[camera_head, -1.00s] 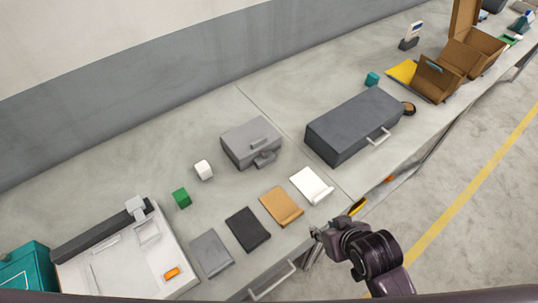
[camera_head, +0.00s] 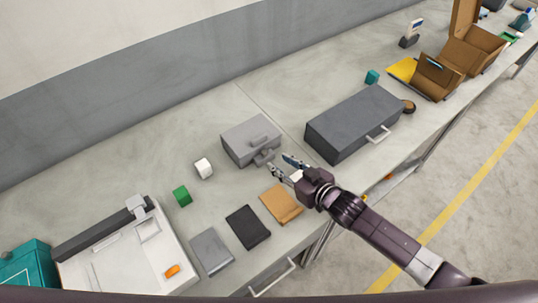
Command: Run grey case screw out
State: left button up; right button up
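The grey case (camera_head: 247,139) sits on the long bench near the middle of the view. Its screw (camera_head: 262,156) appears as a small grey knob on the front right side of the case. My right gripper (camera_head: 281,168) is just to the right and front of this knob. Its two fingers are spread apart and point at the knob, with nothing visible between them. I cannot tell whether a fingertip touches it. My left gripper is not in view.
A large dark grey box (camera_head: 352,125) with a handle stands right of the case. Tan (camera_head: 281,205), black (camera_head: 247,228) and grey (camera_head: 211,252) pads lie along the front. Bare bench lies behind the case.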

aim_at(266, 154)
jog(key=shift+p+x, duration=0.45)
jog(key=shift+x, duration=3.1)
jog(key=shift+c, duration=0.5)
grip_shut()
